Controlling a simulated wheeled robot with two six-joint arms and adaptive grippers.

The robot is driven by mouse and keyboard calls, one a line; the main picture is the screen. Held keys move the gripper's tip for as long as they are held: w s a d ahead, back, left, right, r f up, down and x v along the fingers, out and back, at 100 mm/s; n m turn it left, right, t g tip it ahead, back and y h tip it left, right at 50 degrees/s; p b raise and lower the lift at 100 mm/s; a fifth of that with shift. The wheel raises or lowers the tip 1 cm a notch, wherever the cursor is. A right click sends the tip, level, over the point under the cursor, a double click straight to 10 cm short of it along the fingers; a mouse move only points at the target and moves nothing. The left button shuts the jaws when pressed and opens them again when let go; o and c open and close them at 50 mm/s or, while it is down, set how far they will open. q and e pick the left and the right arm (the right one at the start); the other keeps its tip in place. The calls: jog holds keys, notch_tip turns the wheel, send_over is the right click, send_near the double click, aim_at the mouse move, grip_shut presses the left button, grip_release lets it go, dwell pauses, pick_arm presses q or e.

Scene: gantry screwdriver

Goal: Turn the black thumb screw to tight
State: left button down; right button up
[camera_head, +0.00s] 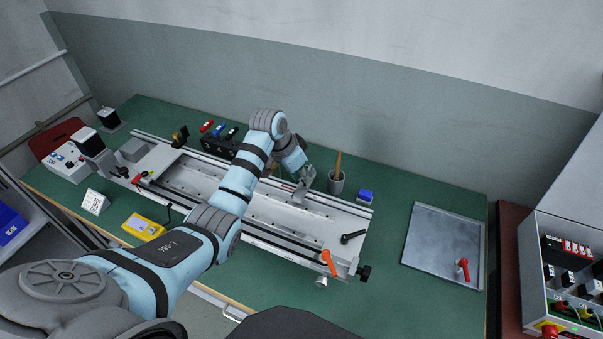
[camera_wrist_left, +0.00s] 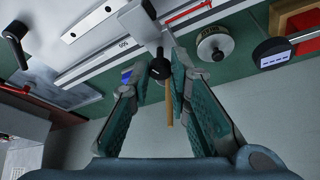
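A black thumb screw (camera_wrist_left: 160,69) with a round head sits on a pale slider block (camera_wrist_left: 142,22) in the left wrist view. My left gripper (camera_wrist_left: 154,78) has its two fingers spread, one on each side of the screw head. I cannot tell whether either finger touches it. In the head view my left gripper (camera_head: 304,188) is low over the far side of the long metal rail fixture (camera_head: 205,173); the thumb screw cannot be made out there. My right gripper is not in view.
A cup with a wooden-handled tool (camera_head: 337,181) and a blue box (camera_head: 366,196) stand just right of the gripper. A black lever (camera_head: 353,237), an orange lever (camera_head: 329,263) and a black knob (camera_head: 365,272) are at the rail's right end. A metal plate (camera_head: 442,243) lies farther right.

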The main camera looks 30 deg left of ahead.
pick_arm(q)
jog(key=shift+r+m+p, duration=0.4)
jog(key=shift+m+p, duration=0.3)
jog(key=shift+p, duration=0.45)
jog(key=shift+w+f+m+g+h, duration=0.15)
jog(key=shift+m+g+h, duration=0.2)
jog(key=shift+m, duration=0.25)
jog(key=shift+a+f+m+h, duration=0.15)
jog(key=shift+f+m+h, duration=0.1)
jog(key=shift+m, duration=0.15)
jog(key=c, duration=1.5)
grip_release()
jog(key=v, duration=1.2)
